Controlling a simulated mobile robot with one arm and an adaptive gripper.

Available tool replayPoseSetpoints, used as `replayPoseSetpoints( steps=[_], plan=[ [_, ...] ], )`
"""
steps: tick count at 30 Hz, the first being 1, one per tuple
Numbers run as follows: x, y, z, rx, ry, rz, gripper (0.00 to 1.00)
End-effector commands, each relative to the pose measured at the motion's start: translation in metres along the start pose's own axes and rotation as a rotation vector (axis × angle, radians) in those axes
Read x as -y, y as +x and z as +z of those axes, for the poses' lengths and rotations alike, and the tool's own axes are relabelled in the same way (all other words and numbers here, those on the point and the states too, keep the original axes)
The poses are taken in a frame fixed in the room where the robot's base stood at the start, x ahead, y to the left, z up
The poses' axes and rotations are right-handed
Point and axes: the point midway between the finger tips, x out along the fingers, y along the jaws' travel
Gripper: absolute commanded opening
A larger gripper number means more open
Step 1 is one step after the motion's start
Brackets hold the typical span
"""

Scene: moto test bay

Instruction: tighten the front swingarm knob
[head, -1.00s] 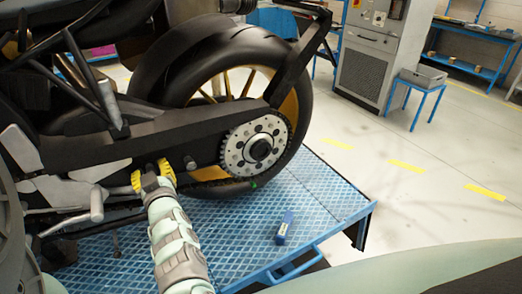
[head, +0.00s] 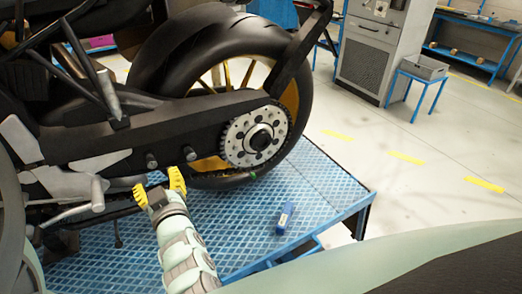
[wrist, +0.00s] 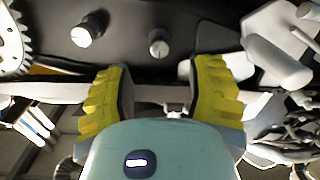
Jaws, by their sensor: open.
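The front swingarm knob (head: 152,160) is a small grey round knob on the black swingarm (head: 105,143). It also shows in the wrist view (wrist: 158,42), in line with the gap between my fingers. A second, similar knob (head: 189,153) sits to its right, nearer the sprocket; in the wrist view it is at upper left (wrist: 90,28). My gripper (head: 158,187) has yellow ribbed fingers, spread apart with nothing between them. It is below the front knob in the head view and apart from it. Both fingers show in the wrist view (wrist: 162,92).
The toothed sprocket (head: 255,136) and rear wheel (head: 300,100) are right of the knobs. A silver footpeg bracket (head: 97,193) is close left of my gripper.

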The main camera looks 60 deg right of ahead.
Motion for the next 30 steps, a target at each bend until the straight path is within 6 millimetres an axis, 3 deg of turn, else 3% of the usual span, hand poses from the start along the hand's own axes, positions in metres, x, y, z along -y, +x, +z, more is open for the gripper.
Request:
replayPoseSetpoints(
  steps=[3, 9, 30],
  plan=[
    [-0.002, -0.021, 0.002, 0.005, -0.001, 0.005, 0.55],
    [-0.002, -0.039, 0.002, 0.005, 0.001, 0.006, 0.55],
    [-0.001, -0.042, 0.001, 0.001, 0.0, 0.003, 0.55]
  ],
)
